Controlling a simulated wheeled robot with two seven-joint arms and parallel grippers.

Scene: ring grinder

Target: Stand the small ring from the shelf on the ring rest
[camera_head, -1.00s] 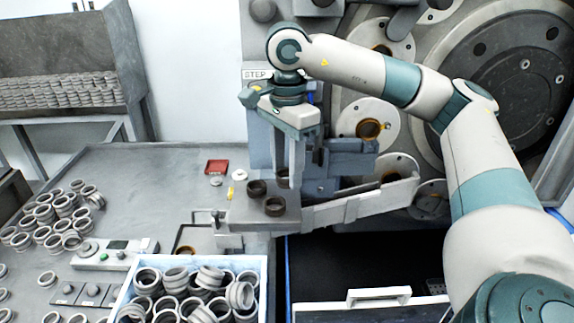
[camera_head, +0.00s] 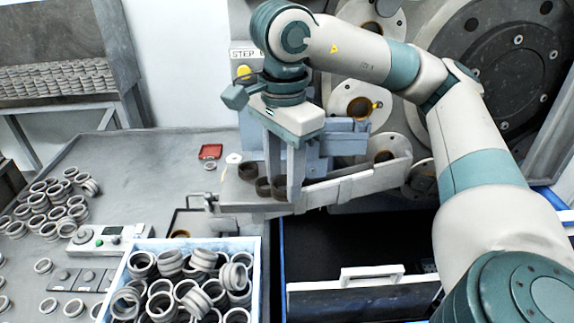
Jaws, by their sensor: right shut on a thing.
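My right gripper (camera_head: 280,190) points down over the grey shelf (camera_head: 235,198) in front of the machine. It is shut on a small dark brown ring (camera_head: 280,187) at its fingertips, partly hidden by the fingers. I cannot tell whether that ring still touches the shelf. Two similar dark rings stand on the shelf just left of the fingers, one farther back (camera_head: 248,171) and one closer (camera_head: 263,187). I cannot clearly pick out the ring rest. My left gripper is not in view.
A blue-white crate (camera_head: 255,290) full of grey rings stands in front. A control box (camera_head: 100,240) and several loose grey rings (camera_head: 50,205) lie on the table at left. The machine's grey discs rise close behind my right arm.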

